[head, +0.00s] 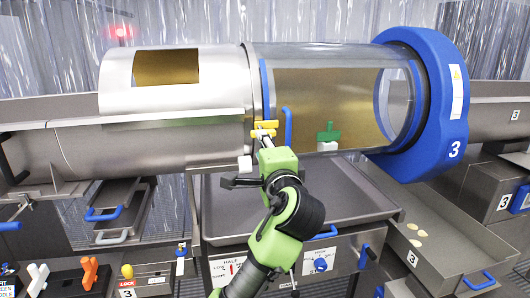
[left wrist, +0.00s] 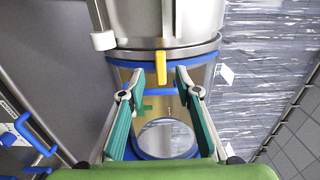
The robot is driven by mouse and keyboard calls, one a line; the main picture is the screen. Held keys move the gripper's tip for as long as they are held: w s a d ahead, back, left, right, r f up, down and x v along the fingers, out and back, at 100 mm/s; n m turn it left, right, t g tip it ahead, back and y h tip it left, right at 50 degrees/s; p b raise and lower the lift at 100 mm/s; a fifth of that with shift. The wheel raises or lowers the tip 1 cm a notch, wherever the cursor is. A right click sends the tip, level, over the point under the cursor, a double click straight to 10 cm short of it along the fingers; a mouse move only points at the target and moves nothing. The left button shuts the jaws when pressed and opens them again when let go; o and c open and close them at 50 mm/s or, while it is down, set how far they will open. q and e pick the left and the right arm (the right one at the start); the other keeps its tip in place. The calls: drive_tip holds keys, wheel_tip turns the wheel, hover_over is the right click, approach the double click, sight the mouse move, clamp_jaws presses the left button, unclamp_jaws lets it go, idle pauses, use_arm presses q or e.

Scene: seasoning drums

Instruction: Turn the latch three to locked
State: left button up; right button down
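A yellow latch handle (head: 265,125) sits at the seam between the steel drum section and the clear drum section with the blue collar marked 3. It also shows in the left wrist view (left wrist: 161,68), standing out from the seam. My left gripper (head: 264,138) is right at the handle in the head view, hiding part of it. In the left wrist view my left gripper (left wrist: 160,78) has its two fingers apart, one on each side of the handle, with gaps visible. A green T-shaped handle (head: 328,132) stands right of the gripper. My right gripper is not in view.
A steel tray (head: 340,205) lies below. A white block (left wrist: 103,40) hangs close to the gripper.

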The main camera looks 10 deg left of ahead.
use_arm(q)
drive_tip(key=v, duration=0.2)
drive_tip(key=shift+s+d, duration=0.1)
drive_tip(key=shift+s, duration=0.25)
